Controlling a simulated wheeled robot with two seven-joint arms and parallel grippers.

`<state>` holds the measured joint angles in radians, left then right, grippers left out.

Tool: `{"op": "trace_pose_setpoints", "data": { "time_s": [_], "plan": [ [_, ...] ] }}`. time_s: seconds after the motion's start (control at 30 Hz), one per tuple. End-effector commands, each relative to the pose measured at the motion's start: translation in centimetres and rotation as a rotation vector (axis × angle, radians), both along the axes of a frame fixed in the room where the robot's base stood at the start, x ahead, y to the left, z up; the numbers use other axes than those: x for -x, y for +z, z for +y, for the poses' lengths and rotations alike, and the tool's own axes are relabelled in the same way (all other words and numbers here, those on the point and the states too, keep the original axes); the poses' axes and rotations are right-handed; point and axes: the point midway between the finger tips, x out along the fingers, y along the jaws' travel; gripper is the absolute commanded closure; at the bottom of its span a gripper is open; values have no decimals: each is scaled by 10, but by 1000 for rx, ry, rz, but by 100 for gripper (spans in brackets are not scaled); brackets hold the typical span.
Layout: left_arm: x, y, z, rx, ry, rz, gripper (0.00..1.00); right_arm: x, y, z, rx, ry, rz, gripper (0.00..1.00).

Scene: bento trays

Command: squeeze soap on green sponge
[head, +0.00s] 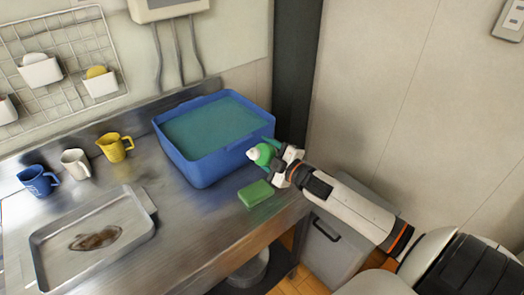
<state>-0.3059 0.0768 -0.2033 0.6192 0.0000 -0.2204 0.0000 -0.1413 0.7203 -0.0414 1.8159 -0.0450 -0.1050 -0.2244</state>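The green sponge (256,193) lies flat on the steel counter near its front right edge. My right gripper (275,161) is above and slightly right of the sponge, with its arm reaching in from the right. It is shut on a green soap bottle (266,153) with a pale tip (253,154). The bottle is tipped over, its tip pointing left, and is apart from the sponge. The gripper hides part of the bottle. My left gripper is not in view.
A blue tub (205,172) of greenish water stands behind the sponge. A metal tray (50,244) with a brown stain, and blue (38,181), white (75,164) and yellow (113,148) cups are at left. The counter between tray and sponge is clear.

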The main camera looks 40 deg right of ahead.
Motion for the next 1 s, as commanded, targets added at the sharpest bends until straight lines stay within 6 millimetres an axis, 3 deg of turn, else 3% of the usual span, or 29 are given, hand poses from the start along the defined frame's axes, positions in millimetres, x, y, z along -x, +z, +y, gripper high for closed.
{"op": "trace_pose_setpoints", "data": {
  "time_s": [0.33, 0.6, 0.7, 1.0],
  "plan": [
    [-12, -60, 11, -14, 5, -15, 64, -4, -15, -43, 543, -1, -46, 77],
    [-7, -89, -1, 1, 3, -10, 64, -3, 3, -28, 1145, 0, -98, 77],
    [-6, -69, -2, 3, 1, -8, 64, -2, 15, -15, 1320, -2, -111, 77],
    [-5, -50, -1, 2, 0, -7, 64, 0, 18, 8, 1680, -4, -137, 77]
  ]
}}
